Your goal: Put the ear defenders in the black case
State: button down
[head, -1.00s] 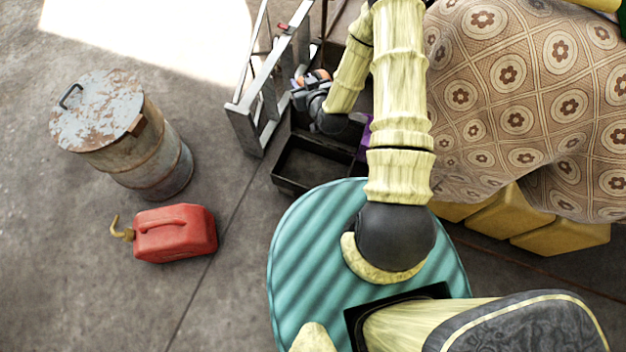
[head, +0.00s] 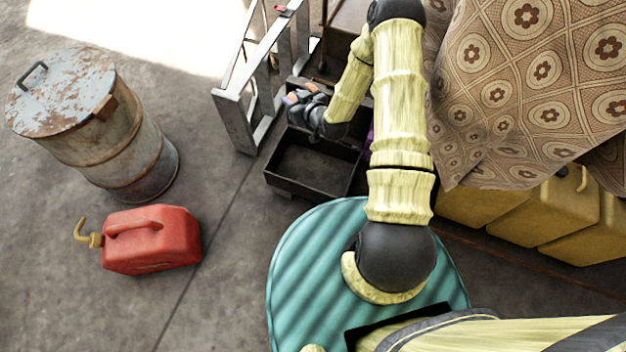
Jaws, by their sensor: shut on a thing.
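My gripper (head: 300,101) is at the end of my arm, beyond my base and beside the metal frame. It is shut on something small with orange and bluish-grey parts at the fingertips. I take this for the ear defenders (head: 291,98), but they are mostly hidden by the gripper and too small to make out. The black case (head: 309,189) looks like an open, empty, dark box on the floor, nearer to me than the gripper. The gripper is over its far left side, and my forearm hides part of its right side.
A grey metal frame (head: 236,122) stands left of the case. A rusty drum (head: 135,150) and a red fuel can (head: 152,240) stand on the floor at left. A patterned cloth (head: 500,110) and yellow cans (head: 568,215) fill the right. Something purple (head: 369,136) shows behind my arm.

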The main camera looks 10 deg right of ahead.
jog(key=n+g+y+b, duration=0.1)
jog(key=n+y+b, duration=0.1)
jog(key=b, duration=1.6)
send_over(297, 163)
notch_tip(297, 163, down, 21)
notch_tip(297, 163, down, 14)
jog(key=b, duration=0.6)
jog(key=shift+r+b, duration=0.25)
jog(key=shift+b, duration=0.15)
notch_tip(297, 163, down, 5)
jog(key=b, duration=0.2)
jog(key=shift+r+b, duration=0.15)
jog(key=shift+b, duration=0.2)
jog(key=shift+r, duration=0.1)
jog(key=c, duration=0.9)
grip_release()
